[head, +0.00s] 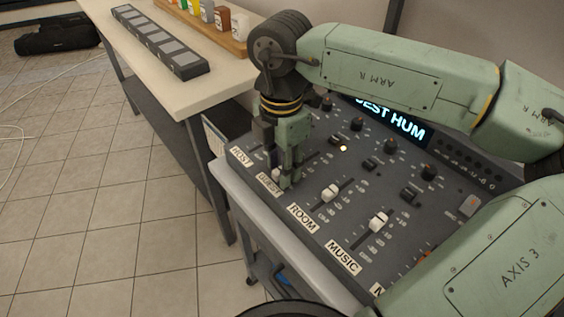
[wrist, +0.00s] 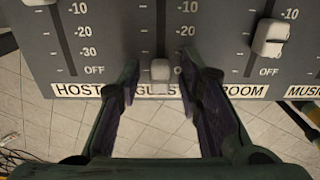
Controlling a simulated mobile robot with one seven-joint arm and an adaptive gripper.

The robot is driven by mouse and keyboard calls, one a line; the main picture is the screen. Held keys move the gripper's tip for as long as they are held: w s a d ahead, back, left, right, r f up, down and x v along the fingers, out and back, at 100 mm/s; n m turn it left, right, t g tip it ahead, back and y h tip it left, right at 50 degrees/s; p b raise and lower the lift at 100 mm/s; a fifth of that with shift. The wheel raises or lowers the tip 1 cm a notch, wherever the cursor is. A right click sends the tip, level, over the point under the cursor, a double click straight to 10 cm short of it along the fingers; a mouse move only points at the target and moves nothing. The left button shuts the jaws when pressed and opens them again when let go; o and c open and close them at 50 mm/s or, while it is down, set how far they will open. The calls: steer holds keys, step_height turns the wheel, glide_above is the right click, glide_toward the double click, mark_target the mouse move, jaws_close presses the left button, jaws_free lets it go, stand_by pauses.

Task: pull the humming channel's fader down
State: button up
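The mixing desk's display (head: 395,118) reads "...EST HUM", its start hidden by my arm. The GUEST fader cap (wrist: 160,70) is pale and sits at the bottom of its slot, level with the OFF mark. My gripper (head: 287,182) is over the desk at the GUEST channel. In the wrist view its two fingers (wrist: 158,80) stand apart, one on each side of the GUEST cap, with visible gaps. The GUEST label (wrist: 160,89) is partly covered by the fingers.
The ROOM fader cap (wrist: 270,38) and MUSIC fader cap (head: 378,221) stand to the right, higher in their slots. The HOST cap (wrist: 38,2) is at the left, far up. A table (head: 185,100) with a dark button strip (head: 160,42) stands beside the desk.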

step_height(320, 180, up, 12)
stand_by(0.7)
stand_by(0.4)
